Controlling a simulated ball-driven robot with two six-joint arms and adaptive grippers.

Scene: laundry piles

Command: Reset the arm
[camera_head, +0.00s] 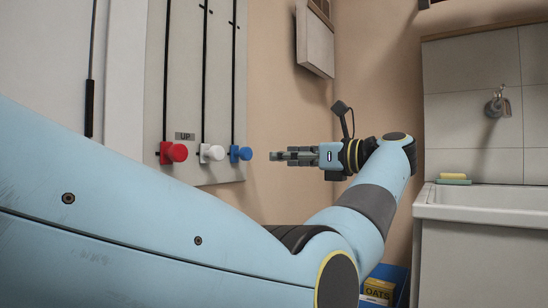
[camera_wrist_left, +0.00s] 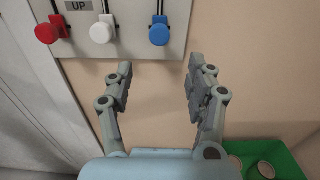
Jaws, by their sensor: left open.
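My left arm reaches across the head view, and its gripper (camera_head: 274,156) points left toward a wall panel. In the left wrist view the gripper (camera_wrist_left: 158,78) is open, with nothing between its fingers. The panel (camera_head: 218,105) carries a red knob (camera_head: 174,152), a white knob (camera_head: 211,153) and a blue knob (camera_head: 240,153) on vertical slots. In the wrist view the blue knob (camera_wrist_left: 159,32) is ahead of the fingers and apart from them. My right gripper is not in view.
A sink (camera_head: 480,203) stands at the right, with a yellow sponge (camera_head: 453,176) on its edge. A blue bin (camera_head: 398,276) holding an oats box (camera_head: 378,290) is low behind my arm. A green bin (camera_wrist_left: 288,152) with cans shows at the wrist view's lower right.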

